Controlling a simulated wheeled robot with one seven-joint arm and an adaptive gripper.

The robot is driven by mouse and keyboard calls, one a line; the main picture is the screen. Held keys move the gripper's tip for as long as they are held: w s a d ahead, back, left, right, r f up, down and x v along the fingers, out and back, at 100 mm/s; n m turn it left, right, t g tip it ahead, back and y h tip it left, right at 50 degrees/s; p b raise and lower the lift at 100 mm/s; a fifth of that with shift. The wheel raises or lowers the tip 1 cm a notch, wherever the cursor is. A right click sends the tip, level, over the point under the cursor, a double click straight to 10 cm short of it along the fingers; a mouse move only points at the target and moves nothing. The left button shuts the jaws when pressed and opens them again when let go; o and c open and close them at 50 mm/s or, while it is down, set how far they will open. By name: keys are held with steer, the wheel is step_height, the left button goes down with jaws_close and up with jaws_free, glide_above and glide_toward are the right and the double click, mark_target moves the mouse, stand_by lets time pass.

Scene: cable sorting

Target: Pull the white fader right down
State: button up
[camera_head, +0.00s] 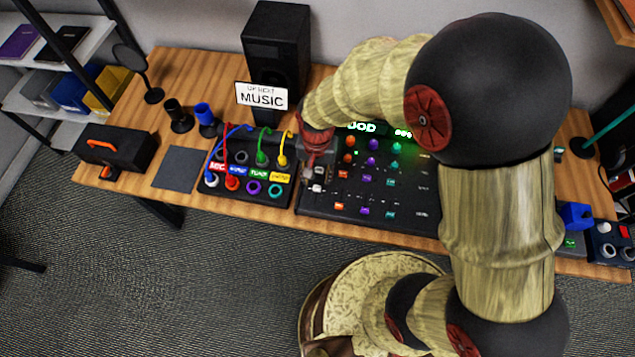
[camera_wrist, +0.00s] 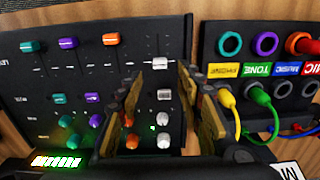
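The white fader (camera_wrist: 160,63) stands on the black mixer panel in the wrist view, at the front end of a column of white knobs (camera_wrist: 164,118). In the head view the white fader (camera_head: 317,188) is near the panel's left edge, farther from the front edge than the other fader caps. My gripper (camera_wrist: 160,84) is open, with one finger on each side of that column. The fader cap shows between and just beyond the fingertips; I cannot tell whether either finger touches it. In the head view my gripper (camera_head: 318,162) is over the panel's left side.
Orange (camera_wrist: 109,39), purple (camera_wrist: 67,43) and teal (camera_wrist: 29,46) faders stand beside the white one. A cable box (camera_head: 270,203) with colored plugs and cables is close to the mixer's left. A black speaker (camera_head: 276,50) and a MUSIC sign (camera_head: 262,96) stand behind.

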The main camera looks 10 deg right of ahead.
mark_target(317, 187)
step_height(317, 187, down, 6)
steer(key=shift+f+b, duration=0.1)
steer(key=shift+b, duration=0.75)
steer(key=shift+c, duration=1.1)
jaws_close()
